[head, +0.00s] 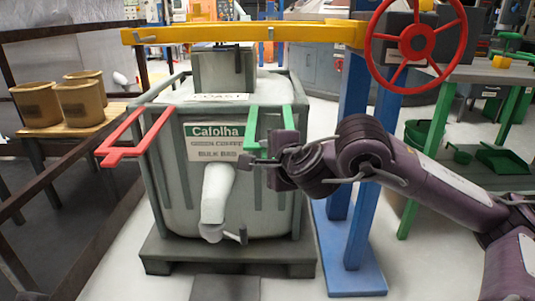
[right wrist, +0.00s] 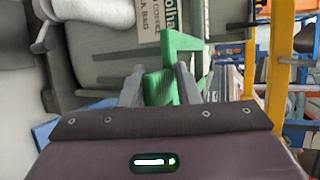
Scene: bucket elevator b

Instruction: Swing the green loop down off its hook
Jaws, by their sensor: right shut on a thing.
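The green loop (head: 251,124) is at the front right of the bulk bag (head: 275,206), near its top rim. My right gripper (head: 252,161) is at the loop's lower front end, reaching in from the right. In the right wrist view the gripper (right wrist: 160,86) is shut on the green loop (right wrist: 178,45), with a finger on each side of it. I cannot make out the loop's hook, or whether the loop still rests on it. My left gripper is not in view.
A red loop (head: 130,139) sticks out at the bag's front left. A yellow beam (head: 240,33) crosses above, joined to a blue post (head: 362,175) with a red handwheel (head: 416,42). A white spout (head: 215,196) hangs in front. Tan buckets (head: 38,105) stand at left.

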